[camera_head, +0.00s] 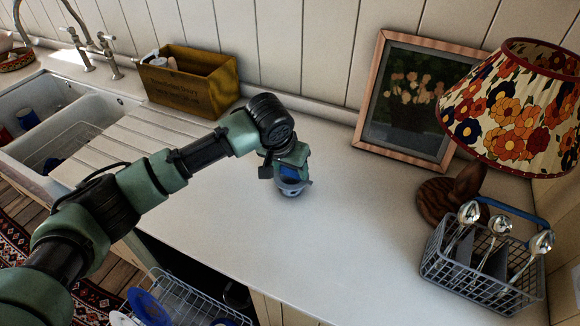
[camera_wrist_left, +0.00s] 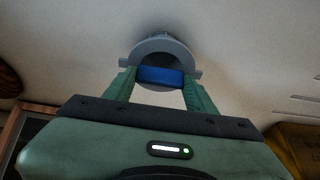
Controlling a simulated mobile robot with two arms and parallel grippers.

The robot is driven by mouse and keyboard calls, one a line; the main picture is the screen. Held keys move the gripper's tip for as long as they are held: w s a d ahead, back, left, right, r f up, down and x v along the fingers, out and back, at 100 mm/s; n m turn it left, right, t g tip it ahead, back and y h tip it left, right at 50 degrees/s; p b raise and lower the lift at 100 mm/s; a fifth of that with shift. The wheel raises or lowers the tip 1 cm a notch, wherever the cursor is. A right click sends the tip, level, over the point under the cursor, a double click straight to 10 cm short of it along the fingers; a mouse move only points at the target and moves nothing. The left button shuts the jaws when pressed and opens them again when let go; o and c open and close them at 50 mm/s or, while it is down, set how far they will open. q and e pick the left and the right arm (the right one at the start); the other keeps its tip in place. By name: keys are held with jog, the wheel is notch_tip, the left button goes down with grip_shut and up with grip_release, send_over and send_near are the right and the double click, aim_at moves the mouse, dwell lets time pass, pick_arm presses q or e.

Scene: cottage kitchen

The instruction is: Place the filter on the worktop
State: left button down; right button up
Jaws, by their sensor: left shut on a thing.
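The filter (camera_head: 291,187) is a small grey round piece with a blue part, at the middle of the white worktop (camera_head: 345,250). My left gripper (camera_head: 288,174) points down from above and is shut on it. In the left wrist view the filter (camera_wrist_left: 165,50) shows as a grey ring with side tabs, and its blue part (camera_wrist_left: 160,76) sits between the two green fingers of my left gripper (camera_wrist_left: 160,82). The filter is at or just above the worktop; I cannot tell if it touches. My right gripper is not in view.
A grey cutlery basket (camera_head: 480,265) with spoons, a flowered lamp (camera_head: 520,110) and a framed picture (camera_head: 375,95) stand at the right. A wooden box (camera_head: 190,85) and sink (camera_head: 75,115) are at the left. An open dishwasher rack (camera_head: 185,300) is below the front edge. Worktop around the gripper is clear.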

pick_arm(q)
jog(key=c, duration=0.5)
grip_release()
jog(key=shift+f, duration=0.1)
jog(key=b+v, duration=0.1)
jog(key=v, duration=1.1)
jog(key=shift+b, duration=0.4)
jog(key=shift+s, duration=0.1)
